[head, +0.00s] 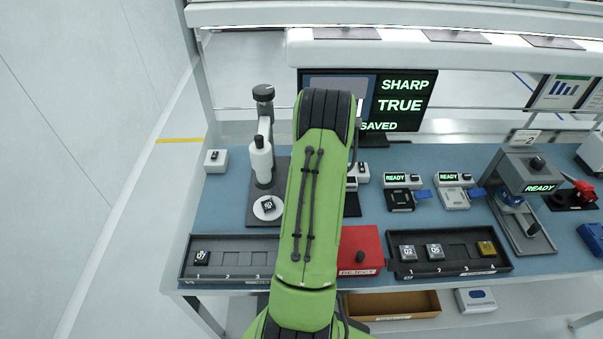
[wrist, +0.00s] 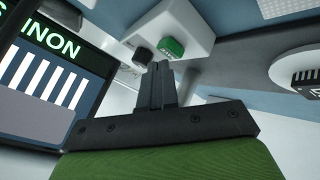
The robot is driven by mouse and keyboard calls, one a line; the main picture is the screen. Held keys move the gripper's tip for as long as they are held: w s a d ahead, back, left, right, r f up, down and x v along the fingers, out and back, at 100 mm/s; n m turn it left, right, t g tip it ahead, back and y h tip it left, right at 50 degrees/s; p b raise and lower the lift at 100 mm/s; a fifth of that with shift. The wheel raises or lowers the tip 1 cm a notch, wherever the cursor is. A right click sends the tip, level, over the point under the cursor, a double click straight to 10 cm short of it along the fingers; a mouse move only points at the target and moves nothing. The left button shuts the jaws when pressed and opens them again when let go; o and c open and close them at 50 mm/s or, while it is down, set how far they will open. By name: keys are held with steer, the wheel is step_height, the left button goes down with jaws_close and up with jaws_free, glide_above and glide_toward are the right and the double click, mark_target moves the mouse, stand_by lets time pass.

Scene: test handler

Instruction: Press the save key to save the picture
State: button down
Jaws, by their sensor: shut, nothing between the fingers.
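The monitor (head: 407,88) stands at the back behind my green arm and shows SHARP, TRUE and SAVED in green. In the wrist view its screen (wrist: 50,85) is at the left with pale stripes. A white key box (wrist: 185,22) carries a green key (wrist: 171,47) and a dark key (wrist: 142,56); I cannot read which is the save key. My gripper (wrist: 158,70) is shut and empty, its tips close to both keys. Whether they touch one is unclear. In the head view my arm hides the gripper.
A microscope (head: 262,155) with a chip (head: 268,205) on its round stage stands left of my arm. Trays (head: 229,271) (head: 450,267) and a red box (head: 361,240) line the front edge. Devices marked READY (head: 397,180) and a press (head: 528,190) stand at the right.

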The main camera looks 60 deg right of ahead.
steer(key=shift+f+b, duration=0.5)
steer(key=shift+b, duration=0.25)
stand_by(0.5)
stand_by(0.8)
steer(key=shift+r+p, duration=0.3)
steer(key=shift+r, duration=0.65)
steer(key=shift+r+p, duration=1.05)
steer(key=shift+r, duration=1.55)
steer(key=shift+f, duration=0.1)
